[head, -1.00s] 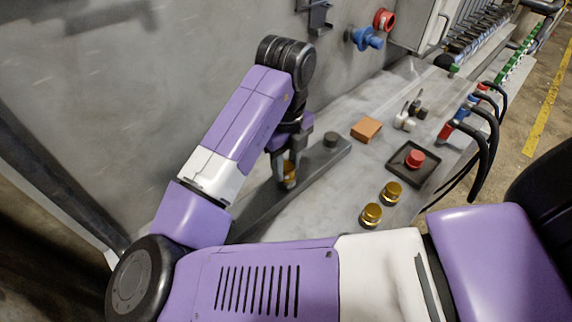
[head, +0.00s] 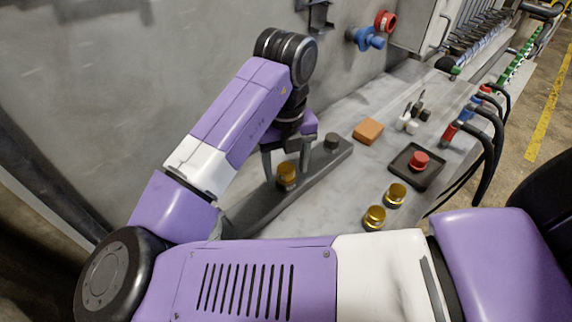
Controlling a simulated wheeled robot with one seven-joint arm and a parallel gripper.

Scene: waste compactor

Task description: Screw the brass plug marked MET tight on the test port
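A brass plug (head: 287,174) sits upright on the dark grey bar on the bench; its marking is too small to read. My gripper (head: 285,175) is open, pointing down, with its two fingers apart on either side of that plug. Two more brass plugs stand on the bench to the right, one at the front (head: 374,218) and one just behind it (head: 396,195); no marking is legible on them. The port under the plug between my fingers is hidden.
The bar (head: 325,161) carries a dark round fitting (head: 332,141). On the bench are an orange block (head: 368,131), a black tray (head: 402,174) with a red-capped part (head: 418,161), and small white and black items (head: 410,122). Hoses (head: 487,150) line the right edge.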

